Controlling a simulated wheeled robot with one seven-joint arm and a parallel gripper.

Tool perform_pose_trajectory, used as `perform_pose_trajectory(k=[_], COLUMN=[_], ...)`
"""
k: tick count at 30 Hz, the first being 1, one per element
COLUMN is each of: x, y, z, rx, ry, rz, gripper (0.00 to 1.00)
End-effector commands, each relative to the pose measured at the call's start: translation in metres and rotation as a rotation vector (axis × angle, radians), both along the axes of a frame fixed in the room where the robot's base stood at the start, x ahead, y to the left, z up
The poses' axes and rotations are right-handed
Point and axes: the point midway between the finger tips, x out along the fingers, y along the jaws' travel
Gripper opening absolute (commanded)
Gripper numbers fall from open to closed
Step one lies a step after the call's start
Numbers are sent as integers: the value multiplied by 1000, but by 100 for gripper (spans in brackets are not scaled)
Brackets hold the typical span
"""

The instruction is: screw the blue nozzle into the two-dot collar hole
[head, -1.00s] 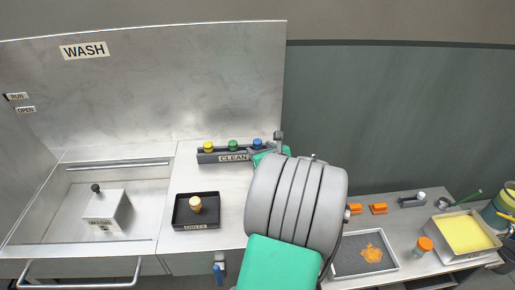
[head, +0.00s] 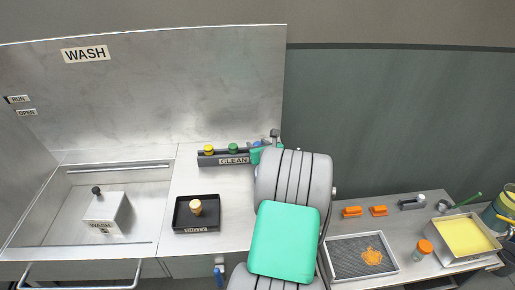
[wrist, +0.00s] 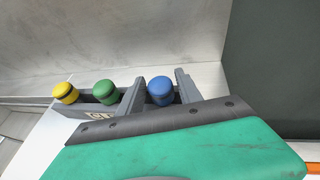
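The blue nozzle (wrist: 160,91) stands upright at the right end of the grey CLEAN rack (head: 222,160). In the head view the blue nozzle (head: 254,143) is partly covered by my gripper (head: 262,146). In the wrist view my gripper (wrist: 160,86) is open, with one finger on each side of the blue nozzle. A small gap shows on the left side; contact on the right is unclear. The green nozzle (wrist: 105,91) and yellow nozzle (wrist: 65,92) stand to its left. I cannot make out the two-dot collar hole.
A black tray (head: 177,222) with an orange-and-cream piece (head: 196,207) lies in front of the rack. A washer box (head: 104,213) stands in the sink at left. The right bench holds orange blocks (head: 352,211), a grey tray (head: 345,268) and a yellow-filled bin (head: 440,250).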

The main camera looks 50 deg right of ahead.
Motion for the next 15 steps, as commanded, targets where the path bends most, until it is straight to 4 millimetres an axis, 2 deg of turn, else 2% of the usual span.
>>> perform_pose_trajectory(k=[2,15], x=[0,0], y=[0,0], z=[0,0], rx=[0,-1], ry=[0,0], rz=[0,0], gripper=[34,0])
